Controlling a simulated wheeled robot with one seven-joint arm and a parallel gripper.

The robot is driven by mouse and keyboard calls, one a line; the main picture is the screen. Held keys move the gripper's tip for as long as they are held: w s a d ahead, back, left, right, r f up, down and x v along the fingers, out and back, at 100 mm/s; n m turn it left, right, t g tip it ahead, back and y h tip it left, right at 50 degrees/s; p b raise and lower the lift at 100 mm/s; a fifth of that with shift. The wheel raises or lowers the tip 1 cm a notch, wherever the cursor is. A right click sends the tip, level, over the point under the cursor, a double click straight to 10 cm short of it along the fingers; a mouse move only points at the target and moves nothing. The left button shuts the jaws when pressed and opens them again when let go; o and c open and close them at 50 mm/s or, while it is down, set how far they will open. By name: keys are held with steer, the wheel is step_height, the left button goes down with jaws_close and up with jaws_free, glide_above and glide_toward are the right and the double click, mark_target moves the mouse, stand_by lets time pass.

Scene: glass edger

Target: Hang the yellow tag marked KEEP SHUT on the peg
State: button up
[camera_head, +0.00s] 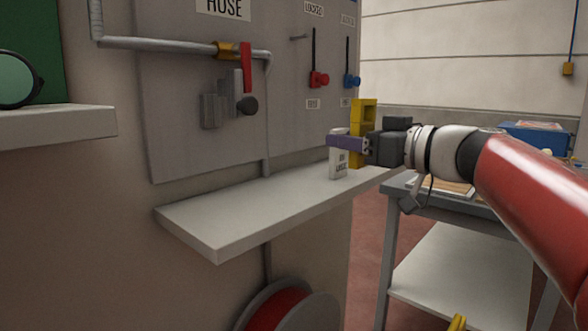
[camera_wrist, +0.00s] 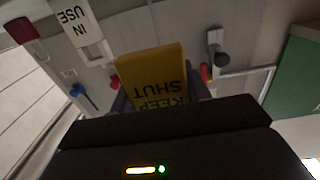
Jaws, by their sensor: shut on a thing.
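My gripper (camera_head: 350,143) is shut on the yellow tag (camera_head: 364,110), which stands upright between the purple fingers above the right end of the shelf. In the wrist view the yellow tag (camera_wrist: 152,75) reads KEEP SHUT upside down, and the dark gripper body fills the lower part. A thin grey peg (camera_head: 298,37) sticks out of the grey panel, above and to the left of my gripper and left of the red lever. The tag is apart from the peg. I cannot make out the peg surely in the wrist view.
A white tag (camera_head: 339,165) stands by the fingers at the shelf (camera_head: 235,215); it reads IN USE in the wrist view (camera_wrist: 80,28). The panel holds a red lever (camera_head: 319,79), a blue lever (camera_head: 351,80) and a pipe with a red-handled valve (camera_head: 246,68). A workbench (camera_head: 425,205) stands right.

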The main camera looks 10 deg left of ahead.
steer(key=x, duration=0.4)
steer(key=f+x, duration=0.1)
steer(key=x, duration=0.3)
steer(key=f+x, duration=0.1)
steer(key=x, duration=0.4)
steer(key=shift+a+f+b, duration=0.2)
steer(key=shift+b, duration=0.2)
steer(key=shift+a+f+b, duration=0.2)
steer(key=shift+f+b, duration=0.4)
steer(key=shift+f, duration=1.5)
steer(key=shift+f, duration=0.2)
steer(key=o, duration=1)
steer(key=shift+f+b, duration=0.25)
steer(key=shift+b, duration=0.55)
